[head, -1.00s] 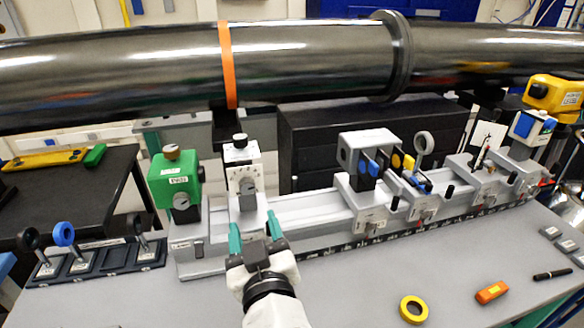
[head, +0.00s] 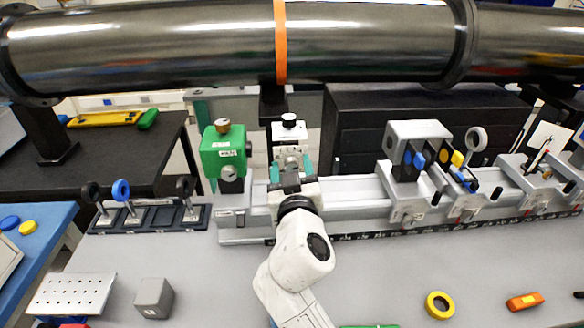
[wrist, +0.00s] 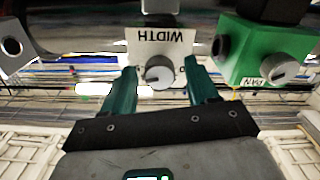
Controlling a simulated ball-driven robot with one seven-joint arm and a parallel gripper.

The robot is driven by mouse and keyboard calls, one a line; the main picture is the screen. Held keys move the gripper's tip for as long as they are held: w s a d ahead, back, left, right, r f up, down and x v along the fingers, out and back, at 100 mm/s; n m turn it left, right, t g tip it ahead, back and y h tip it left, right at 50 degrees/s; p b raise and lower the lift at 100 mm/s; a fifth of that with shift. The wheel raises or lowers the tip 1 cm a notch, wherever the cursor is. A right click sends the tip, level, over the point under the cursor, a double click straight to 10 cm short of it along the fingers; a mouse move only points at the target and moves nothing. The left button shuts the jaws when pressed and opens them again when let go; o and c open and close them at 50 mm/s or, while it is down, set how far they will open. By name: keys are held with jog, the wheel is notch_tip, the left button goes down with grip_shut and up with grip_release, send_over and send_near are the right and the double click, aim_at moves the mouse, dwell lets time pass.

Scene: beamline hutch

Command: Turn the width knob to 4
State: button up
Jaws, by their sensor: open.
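In the head view my gripper (head: 290,168) is in front of the white block and partly covers the knob. I cannot read the scale numbers or the knob's setting.
The green unit (head: 224,153) with its own grey knob, labelled PAN in the wrist view, stands close beside. A large dark pipe (head: 180,50) runs above. Lens holders (head: 122,190) stand in a rack at left. The bench front holds a yellow ring (head: 439,305) and a grey block (head: 153,297).

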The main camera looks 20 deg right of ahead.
jog(key=shift+c, duration=0.2)
jog(key=c, duration=1)
jog(key=shift+a+n, duration=0.1)
jog(key=shift+n, duration=2.8)
jog(key=o, duration=1)
jog(key=shift+o, duration=0.2)
jog(key=shift+s, duration=0.1)
